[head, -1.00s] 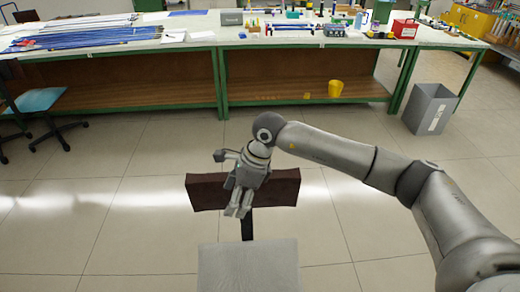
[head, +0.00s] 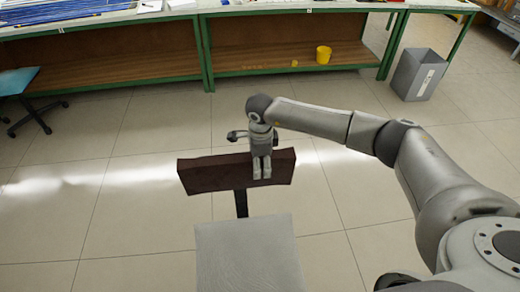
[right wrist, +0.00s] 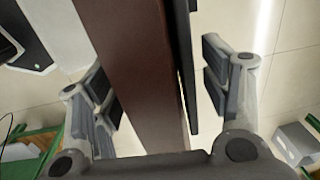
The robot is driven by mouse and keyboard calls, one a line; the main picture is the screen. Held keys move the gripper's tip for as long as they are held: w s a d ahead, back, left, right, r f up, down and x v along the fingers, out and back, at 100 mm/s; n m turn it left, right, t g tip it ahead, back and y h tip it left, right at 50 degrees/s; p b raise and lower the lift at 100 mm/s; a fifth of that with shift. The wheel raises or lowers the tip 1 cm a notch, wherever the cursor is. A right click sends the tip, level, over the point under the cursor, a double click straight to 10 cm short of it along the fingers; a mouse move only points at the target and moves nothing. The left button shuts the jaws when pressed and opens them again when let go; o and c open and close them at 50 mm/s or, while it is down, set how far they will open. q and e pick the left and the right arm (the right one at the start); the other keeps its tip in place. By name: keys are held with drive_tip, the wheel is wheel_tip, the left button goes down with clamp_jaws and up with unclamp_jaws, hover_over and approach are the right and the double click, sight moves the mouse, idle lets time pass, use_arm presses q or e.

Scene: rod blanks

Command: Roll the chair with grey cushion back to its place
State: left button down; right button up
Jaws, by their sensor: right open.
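The chair with the grey cushion (head: 248,252) stands in the lower middle of the head view. Its dark brown backrest (head: 210,174) is on the far side of the seat, joined by a black upright. My right gripper (head: 262,172) points down at the top of the backrest. In the right wrist view the backrest (right wrist: 140,60) passes between the open fingers of my right gripper (right wrist: 162,92), with a gap visible on either side. The fingers do not look closed on it. The chair's wheels are hidden. My left gripper is not in view.
A long green-framed workbench (head: 207,60) with wooden shelving runs across the back. A grey bin (head: 418,75) stands at the right, and a blue-seated chair (head: 18,82) at the left. The tiled floor between is clear.

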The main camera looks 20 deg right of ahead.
drive_tip(key=shift+f, duration=0.8)
drive_tip(key=shift+c, duration=0.3)
drive_tip(key=c, duration=0.5)
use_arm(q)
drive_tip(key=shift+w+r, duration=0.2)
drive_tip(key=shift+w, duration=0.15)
use_arm(e)
clamp_jaws()
drive_tip(key=shift+a, duration=0.1)
